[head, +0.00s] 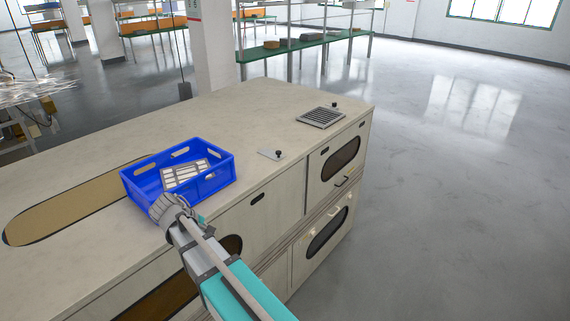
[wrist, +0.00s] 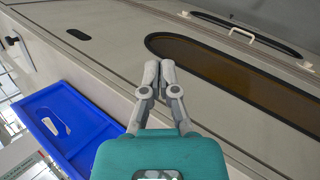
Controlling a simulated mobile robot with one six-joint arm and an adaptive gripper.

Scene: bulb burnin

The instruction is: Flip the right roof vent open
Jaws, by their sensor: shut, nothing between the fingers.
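The likely right roof vent is a dark slatted grille (head: 321,117) in a light frame, lying flat near the far right end of the cabinet top (head: 250,105) in the head view. A small black knob (head: 334,104) stands at its far edge. I cannot tell from the slats whether it is open or shut. Left of it and nearer is a small pale plate with a black knob (head: 278,153). My gripper (wrist: 158,72) is shut and empty, in front of the cabinet's front in the wrist view. It is well away from the vent.
A blue crate (head: 215,181) holding a pale slotted part (head: 185,173) stands on the top beside my arm; the crate also shows in the wrist view (wrist: 70,125). Oval-windowed doors (head: 340,158) with handles (head: 342,181) line the front. The floor at right is clear.

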